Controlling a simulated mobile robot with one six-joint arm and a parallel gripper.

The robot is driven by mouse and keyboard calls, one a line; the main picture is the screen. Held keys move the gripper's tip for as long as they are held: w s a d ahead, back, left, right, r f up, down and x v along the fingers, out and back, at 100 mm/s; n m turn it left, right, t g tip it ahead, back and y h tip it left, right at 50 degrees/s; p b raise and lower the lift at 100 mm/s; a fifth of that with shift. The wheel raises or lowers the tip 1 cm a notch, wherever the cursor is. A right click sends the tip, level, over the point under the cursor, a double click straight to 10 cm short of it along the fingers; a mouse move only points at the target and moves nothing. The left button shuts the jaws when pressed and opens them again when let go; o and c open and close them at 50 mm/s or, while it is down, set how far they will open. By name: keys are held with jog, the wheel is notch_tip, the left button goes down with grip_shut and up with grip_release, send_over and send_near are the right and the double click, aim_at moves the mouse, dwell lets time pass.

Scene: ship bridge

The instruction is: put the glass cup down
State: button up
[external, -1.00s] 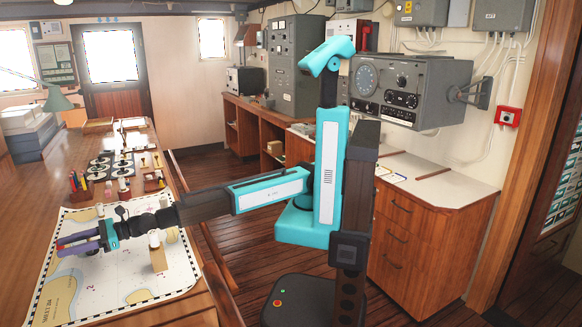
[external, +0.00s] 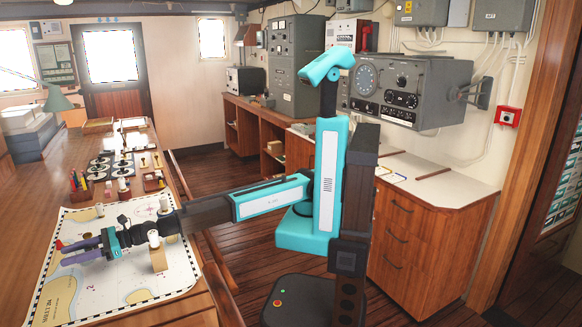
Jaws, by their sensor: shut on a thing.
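My gripper (external: 72,252) is over the left part of the sea chart (external: 60,290) on the wooden table. Its purple fingers point left and lie nearly level, close above the chart. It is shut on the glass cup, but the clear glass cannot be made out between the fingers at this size. A small red spot shows at the fingertips. I cannot tell whether the cup touches the chart.
A wooden block (external: 159,260) with a white cylinder (external: 153,237) by it stands right of my gripper. Pens (external: 79,183) and round dials (external: 104,165) lie beyond. The near chart is clear.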

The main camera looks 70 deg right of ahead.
jog(key=shift+f+b, duration=1.1)
jog(key=shift+f, duration=0.25)
jog(key=shift+f, duration=0.15)
jog(key=o, duration=1.1)
jog(key=shift+r, duration=0.25)
jog(key=shift+v, duration=6)
jog(key=shift+w, duration=0.1)
